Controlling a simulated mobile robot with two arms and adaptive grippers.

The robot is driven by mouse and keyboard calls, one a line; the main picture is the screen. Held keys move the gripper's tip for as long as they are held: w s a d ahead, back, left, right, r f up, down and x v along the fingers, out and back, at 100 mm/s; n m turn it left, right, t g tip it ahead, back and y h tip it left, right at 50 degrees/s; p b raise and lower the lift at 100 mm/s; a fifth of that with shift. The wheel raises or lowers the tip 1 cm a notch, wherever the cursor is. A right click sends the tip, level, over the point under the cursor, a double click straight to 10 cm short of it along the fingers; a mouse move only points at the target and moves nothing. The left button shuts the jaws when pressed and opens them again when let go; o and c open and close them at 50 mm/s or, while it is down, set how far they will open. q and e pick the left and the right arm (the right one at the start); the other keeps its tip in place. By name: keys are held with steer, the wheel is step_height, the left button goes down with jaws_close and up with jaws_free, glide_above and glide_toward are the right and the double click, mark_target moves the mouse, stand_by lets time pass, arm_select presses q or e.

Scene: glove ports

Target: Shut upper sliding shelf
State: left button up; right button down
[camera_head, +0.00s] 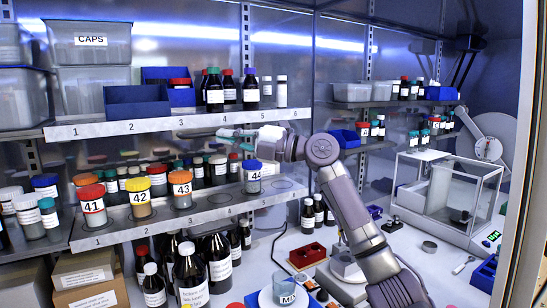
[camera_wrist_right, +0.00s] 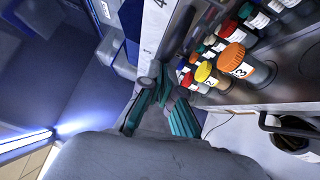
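My left gripper is not in view.
A lower shelf (camera_head: 140,229) holds jars 41 to 44 close beneath my right gripper. A glass-sided balance (camera_head: 450,195) stands at the right.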

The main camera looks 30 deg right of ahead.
steer(key=shift+d+r, duration=0.15)
steer(key=v, duration=1.2)
